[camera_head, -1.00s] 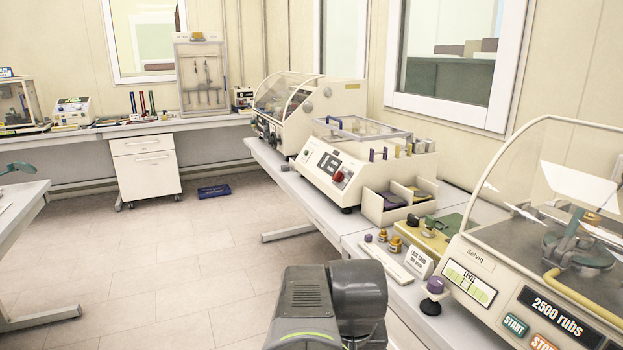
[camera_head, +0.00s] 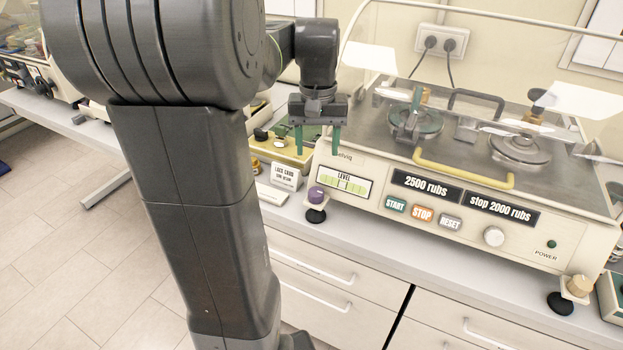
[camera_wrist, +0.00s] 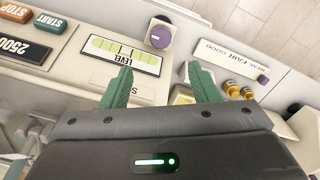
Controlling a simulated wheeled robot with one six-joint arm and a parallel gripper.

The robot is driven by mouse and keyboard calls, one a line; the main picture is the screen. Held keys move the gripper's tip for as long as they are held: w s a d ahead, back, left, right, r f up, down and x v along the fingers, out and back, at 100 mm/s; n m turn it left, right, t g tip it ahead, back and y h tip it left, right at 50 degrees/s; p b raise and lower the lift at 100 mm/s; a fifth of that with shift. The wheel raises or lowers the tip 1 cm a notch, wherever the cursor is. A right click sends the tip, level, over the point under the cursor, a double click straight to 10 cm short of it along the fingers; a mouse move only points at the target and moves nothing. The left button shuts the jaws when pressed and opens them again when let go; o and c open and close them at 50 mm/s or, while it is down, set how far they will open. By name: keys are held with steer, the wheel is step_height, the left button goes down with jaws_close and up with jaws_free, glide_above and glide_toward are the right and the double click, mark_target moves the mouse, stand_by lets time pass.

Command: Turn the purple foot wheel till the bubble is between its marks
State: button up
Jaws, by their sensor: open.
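The purple foot wheel (camera_head: 316,194) sits above a black foot under the left front corner of the rub tester (camera_head: 465,232). It also shows in the wrist view (camera_wrist: 161,36), beyond my fingertips. The level window (camera_head: 343,184) is just right of the wheel on the tester's front; in the wrist view (camera_wrist: 120,54) it is pale green with dark marks. I cannot tell exactly where the bubble lies. My gripper (camera_head: 318,151) is open and empty, its green fingers pointing down, above and apart from the wheel. The fingers also show in the wrist view (camera_wrist: 158,72).
A tan foot wheel (camera_head: 579,287) is at the tester's right front corner. A small white sign (camera_head: 287,176) stands left of the purple wheel, near a yellow-green block (camera_head: 290,151). A yellow handle (camera_head: 463,172) crosses above the front panel. Drawers are below the bench edge.

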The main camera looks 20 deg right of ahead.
mark_target(316, 190)
step_height(316, 190, down, 12)
steer(key=shift+f, duration=0.1)
stand_by(0.4)
steer(key=c, duration=1)
